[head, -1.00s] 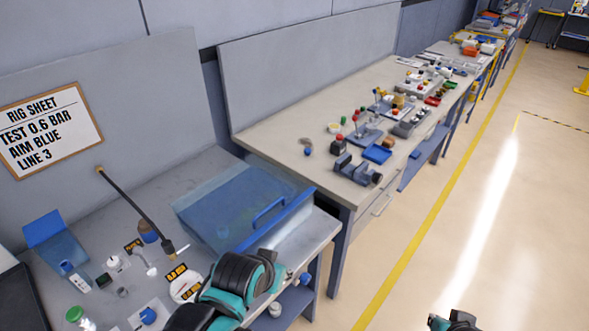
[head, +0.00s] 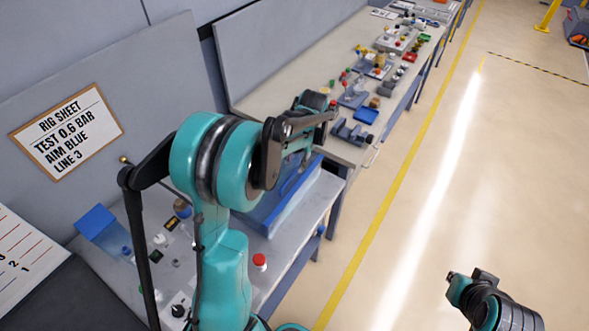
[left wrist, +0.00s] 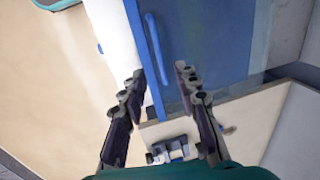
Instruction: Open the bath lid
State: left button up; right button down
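The bath lid is a see-through blue cover with a blue front edge (head: 291,199). It looks shut over the bath at the bench's right end, and my left arm hides much of it in the head view. In the left wrist view the lid (left wrist: 212,42) shows ahead with its blue bar handle (left wrist: 154,52). My left gripper (left wrist: 160,72) is open and empty, its fingertips near the handle's end. I cannot tell whether they touch. In the head view its fingers are mostly hidden. My right arm is at the lower right, and its fingers cannot be made out.
Small fittings and a blue box (head: 99,222) lie to the left. A second bench (head: 255,75) with a vise (head: 352,132) stands beyond the bath.

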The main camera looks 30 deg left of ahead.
aim_at(291, 177)
pick_arm(q)
jog(key=f, duration=0.2)
jog(key=a+f, duration=0.1)
jog(key=f, duration=0.4)
jog(key=shift+w+a+f+b, duration=0.1)
jog(key=shift+a+f+b, duration=0.15)
jog(key=shift+b, duration=0.1)
grip_shut()
